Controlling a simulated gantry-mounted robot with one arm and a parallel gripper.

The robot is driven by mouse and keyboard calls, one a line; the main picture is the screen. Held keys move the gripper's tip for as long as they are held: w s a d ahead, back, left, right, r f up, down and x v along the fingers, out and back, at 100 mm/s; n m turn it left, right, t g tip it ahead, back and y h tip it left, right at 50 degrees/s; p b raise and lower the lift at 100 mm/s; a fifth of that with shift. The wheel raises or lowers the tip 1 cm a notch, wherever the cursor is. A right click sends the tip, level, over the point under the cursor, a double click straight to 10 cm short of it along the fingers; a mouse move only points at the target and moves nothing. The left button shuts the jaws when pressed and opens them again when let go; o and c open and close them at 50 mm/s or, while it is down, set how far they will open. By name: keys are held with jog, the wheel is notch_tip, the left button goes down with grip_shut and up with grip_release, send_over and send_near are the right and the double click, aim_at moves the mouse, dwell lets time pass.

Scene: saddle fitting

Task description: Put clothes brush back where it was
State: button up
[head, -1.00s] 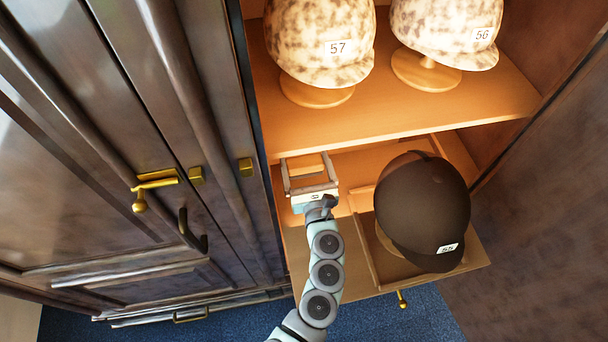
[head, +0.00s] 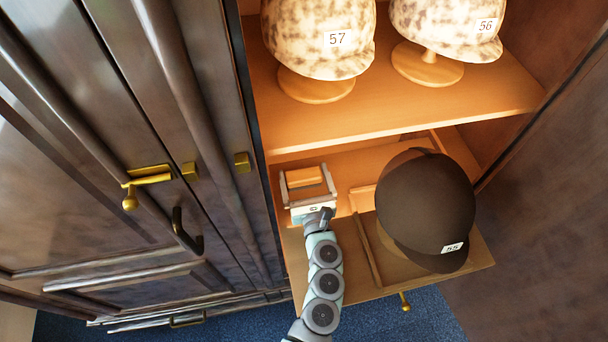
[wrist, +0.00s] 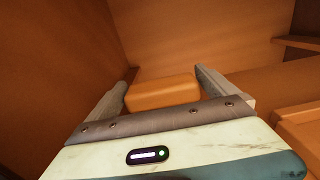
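The clothes brush, seen as a plain orange-brown block (head: 304,177), lies in the left part of the lower compartment, near its left wall. It also shows in the wrist view (wrist: 162,92). My gripper (head: 304,168) reaches in from the front, with one finger on each side of the block. The block's underside is hidden.
Helmets 57 (head: 318,40) and 56 (head: 447,28) stand on the shelf (head: 400,110) above. A closed dark door (head: 100,150) is at left.

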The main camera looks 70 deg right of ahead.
jog(key=shift+r, duration=0.3)
jog(key=shift+s+a+f, duration=0.15)
jog(key=shift+a, duration=0.1)
jog(key=v, duration=1)
jog(key=shift+s+b, duration=0.15)
jog(key=shift+b, duration=0.25)
jog(key=shift+s+a, duration=0.3)
jog(key=shift+a, duration=0.25)
